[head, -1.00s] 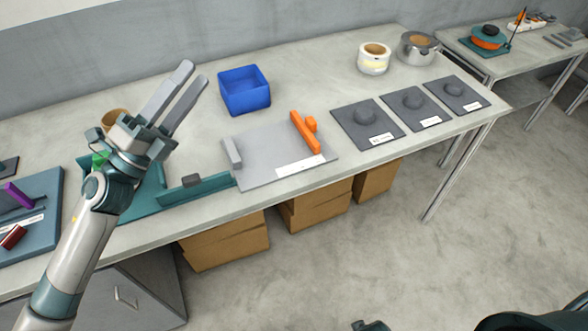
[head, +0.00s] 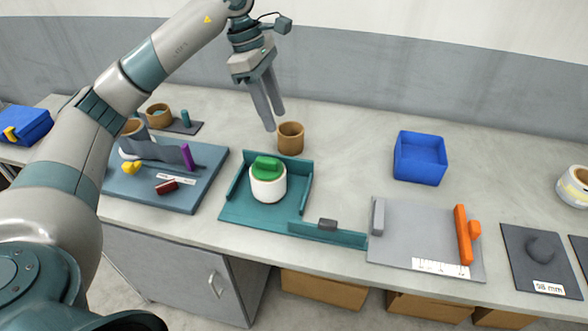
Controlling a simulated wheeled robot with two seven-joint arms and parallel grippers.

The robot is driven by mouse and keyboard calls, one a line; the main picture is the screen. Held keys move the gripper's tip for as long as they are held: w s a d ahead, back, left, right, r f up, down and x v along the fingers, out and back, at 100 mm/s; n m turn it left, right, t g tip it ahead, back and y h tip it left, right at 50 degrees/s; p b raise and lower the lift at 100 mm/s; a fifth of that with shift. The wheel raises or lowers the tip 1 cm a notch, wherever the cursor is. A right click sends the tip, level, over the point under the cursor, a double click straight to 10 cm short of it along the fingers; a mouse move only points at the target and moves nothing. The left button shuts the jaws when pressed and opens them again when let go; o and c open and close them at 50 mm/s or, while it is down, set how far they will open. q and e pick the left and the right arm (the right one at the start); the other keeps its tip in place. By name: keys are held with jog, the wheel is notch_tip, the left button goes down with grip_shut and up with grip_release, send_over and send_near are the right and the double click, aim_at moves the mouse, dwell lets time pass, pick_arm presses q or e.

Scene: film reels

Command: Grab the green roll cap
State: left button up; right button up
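The green roll cap (head: 266,167) sits on top of a white roll (head: 268,189), which stands upright on the teal tray (head: 240,212) at the middle of the table. My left gripper (head: 274,122) points down above and behind the cap, near a brown roll. Its two fingers are slightly apart with nothing seen between them. It does not touch the cap. My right gripper is not in view.
The brown roll (head: 291,138) stands behind the teal tray. A blue bin (head: 420,158) and a grey plate (head: 400,250) with an orange bar (head: 463,235) are to the right. A blue-grey board (head: 130,190) with small parts lies left. Bare table lies between tray and bin.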

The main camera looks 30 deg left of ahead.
aim_at(263, 160)
pick_arm(q)
jog(key=shift+n+y, duration=0.3)
jog(key=shift+y, duration=0.6)
jog(key=a, duration=0.1)
jog(key=a+r, duration=0.1)
jog(key=a, duration=0.1)
jog(key=a+r, duration=0.1)
jog(key=a, duration=0.1)
jog(key=shift+s+a, duration=0.1)
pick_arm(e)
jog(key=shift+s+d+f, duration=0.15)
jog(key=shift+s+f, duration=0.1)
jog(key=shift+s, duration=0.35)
